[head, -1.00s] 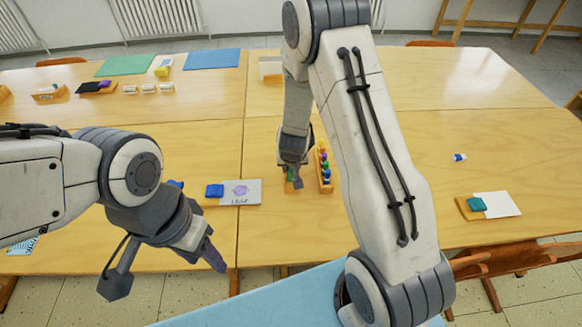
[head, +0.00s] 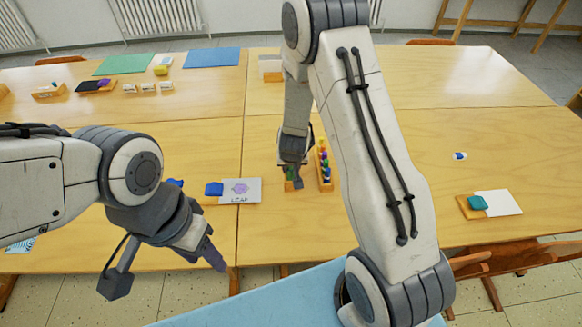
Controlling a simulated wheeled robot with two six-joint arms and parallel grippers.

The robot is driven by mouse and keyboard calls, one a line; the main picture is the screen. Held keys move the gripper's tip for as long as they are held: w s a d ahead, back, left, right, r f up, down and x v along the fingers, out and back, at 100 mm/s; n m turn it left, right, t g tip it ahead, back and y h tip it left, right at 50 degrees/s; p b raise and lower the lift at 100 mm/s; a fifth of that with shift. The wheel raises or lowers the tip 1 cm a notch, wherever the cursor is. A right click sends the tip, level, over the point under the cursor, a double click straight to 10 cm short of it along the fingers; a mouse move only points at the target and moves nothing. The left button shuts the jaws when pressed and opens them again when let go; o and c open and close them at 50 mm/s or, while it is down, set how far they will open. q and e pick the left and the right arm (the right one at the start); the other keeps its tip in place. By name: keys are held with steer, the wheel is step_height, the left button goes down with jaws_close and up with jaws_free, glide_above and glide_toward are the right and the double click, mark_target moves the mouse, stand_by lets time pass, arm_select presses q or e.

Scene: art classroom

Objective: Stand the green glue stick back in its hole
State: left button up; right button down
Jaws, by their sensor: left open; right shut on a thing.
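My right gripper (head: 294,176) is low over the table near the middle, shut, with a bit of green showing at its fingers, which I take to be the green glue stick (head: 289,174). The stick is mostly hidden by the gripper. A small wooden block (head: 297,186) shows just below the fingers. I cannot tell whether the stick is in a hole or above it. Close on the right stands a wooden rack (head: 326,186) with several coloured sticks. My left gripper (head: 165,272) is open and empty at the table's front edge, lower left.
A picture card (head: 245,190) with a blue block (head: 214,189) lies left of the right gripper. A wooden board with a teal block (head: 477,203) and white paper (head: 500,202) is at the right. A small blue-and-white item (head: 460,156) lies alone. Table between is clear.

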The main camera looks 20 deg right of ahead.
steer(key=shift+f, duration=0.3)
stand_by(0.4)
steer(key=c, duration=0.5)
jaws_free()
steer(key=shift+o, duration=1.1)
steer(key=shift+r+p, duration=3.05)
